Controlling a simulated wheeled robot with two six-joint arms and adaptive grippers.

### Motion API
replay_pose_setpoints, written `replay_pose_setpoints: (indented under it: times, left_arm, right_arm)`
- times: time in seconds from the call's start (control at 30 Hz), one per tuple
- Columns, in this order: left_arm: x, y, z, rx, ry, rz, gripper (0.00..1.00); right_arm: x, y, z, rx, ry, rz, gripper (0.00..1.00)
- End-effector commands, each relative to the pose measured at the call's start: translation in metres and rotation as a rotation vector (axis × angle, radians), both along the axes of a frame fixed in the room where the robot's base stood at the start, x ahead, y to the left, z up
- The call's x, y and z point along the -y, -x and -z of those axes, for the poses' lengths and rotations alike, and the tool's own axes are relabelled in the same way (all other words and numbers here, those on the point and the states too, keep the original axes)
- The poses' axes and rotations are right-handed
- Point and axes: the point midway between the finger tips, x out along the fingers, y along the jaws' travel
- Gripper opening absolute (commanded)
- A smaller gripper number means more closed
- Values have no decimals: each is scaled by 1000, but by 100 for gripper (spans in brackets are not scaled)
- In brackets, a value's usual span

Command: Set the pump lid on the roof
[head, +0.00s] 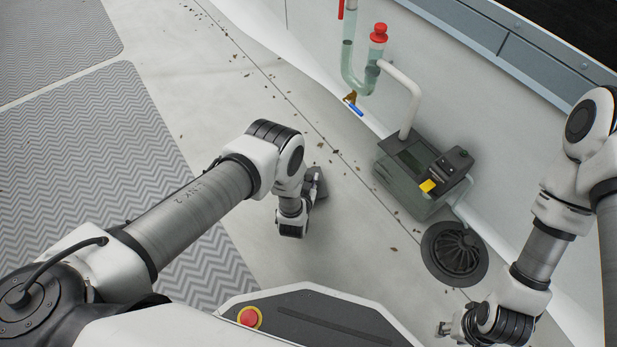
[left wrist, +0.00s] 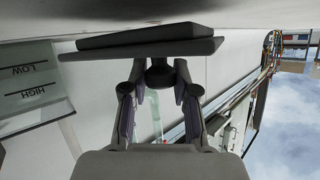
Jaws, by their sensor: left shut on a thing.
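My left gripper (left wrist: 160,88) is shut on the dark knob of the pump lid (left wrist: 140,46), a flat dark grey plate in the left wrist view, which is turned upside down. The lid lies flat, right by the pale roof surface; I cannot tell whether it touches. In the head view the lid (head: 320,184) shows as a small dark piece beyond my left wrist, mostly hidden by it. The pump box (head: 405,188) stands to the right, with a dark opening in its top. My right gripper (head: 447,328) is low at the right, partly hidden by its arm.
A round black drain grate (head: 455,254) lies right of the pump box. A clear U-shaped tube (head: 358,80) with a red cap (head: 379,32) stands behind. A blue-handled brush (head: 355,108) lies by the wall. Pale roof with scattered leaves is free around the lid.

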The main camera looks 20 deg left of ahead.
Motion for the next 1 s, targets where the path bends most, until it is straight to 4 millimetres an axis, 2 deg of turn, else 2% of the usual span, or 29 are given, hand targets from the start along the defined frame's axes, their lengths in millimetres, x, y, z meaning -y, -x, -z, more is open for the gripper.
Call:
replay_pose_setpoints:
  times: [0.2, 0.23, 0.27, 0.3, 0.57, 0.73, 1.0]
  left_arm:
    - [0, 0, 4, 0, 0, 0, 0]
    - [0, 0, 4, 0, 0, 0, 39]
    - [0, 0, 4, 0, 0, 0, 50]
    - [0, 0, 4, 0, 0, 0, 54]
    - [0, 0, 3, 0, 0, 0, 54]
    - [0, 1, -17, 0, 0, 0, 54]
    - [7, 68, -44, -4, 0, 2, 54]
  right_arm:
    - [0, 0, 3, 1, 0, 1, 40]
    - [0, 0, 3, 1, 0, 1, 40]
    - [0, 0, 3, 1, 0, 1, 40]
    - [0, 0, 3, 1, 0, 1, 40]
    - [0, 0, 2, 1, 0, 1, 40]
    - [0, 0, -16, -1, 0, -2, 40]
    - [-1, 2, -56, -6, -1, -10, 40]
